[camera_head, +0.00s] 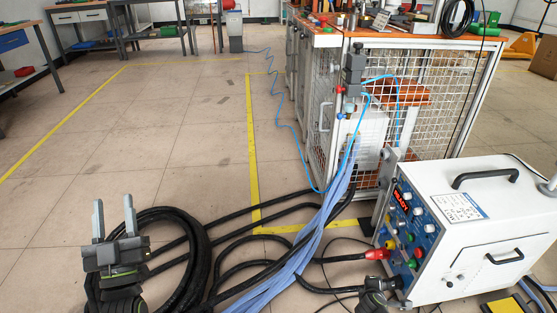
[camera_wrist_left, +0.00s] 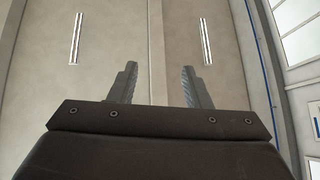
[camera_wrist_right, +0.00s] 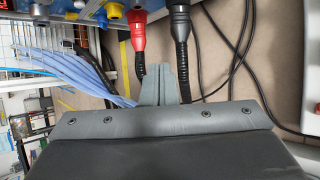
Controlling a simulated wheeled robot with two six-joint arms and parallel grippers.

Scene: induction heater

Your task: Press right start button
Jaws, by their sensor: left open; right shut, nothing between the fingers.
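The induction heater (camera_head: 490,225) is a white box with a blue front panel (camera_head: 408,222) at the right of the head view. The panel carries a red "READY" display (camera_head: 400,196), several pale knobs, and small yellow, green and red parts; I cannot tell which is the right start button. My right gripper shows in its wrist view (camera_wrist_right: 160,70) with fingers shut and empty, just below the panel's lower edge (camera_wrist_right: 90,12). In the head view its arm is at the bottom, low in front of the panel. My left gripper (camera_head: 114,208) is open, empty and pointing up, far left of the heater.
A red plug (camera_head: 376,254) and a black plug with cables leave the panel near my right gripper. Black hoses (camera_head: 190,255) and blue hoses (camera_head: 315,235) lie on the floor between my arms. A wire-mesh cage (camera_head: 425,85) stands behind the heater. Floor at left is clear.

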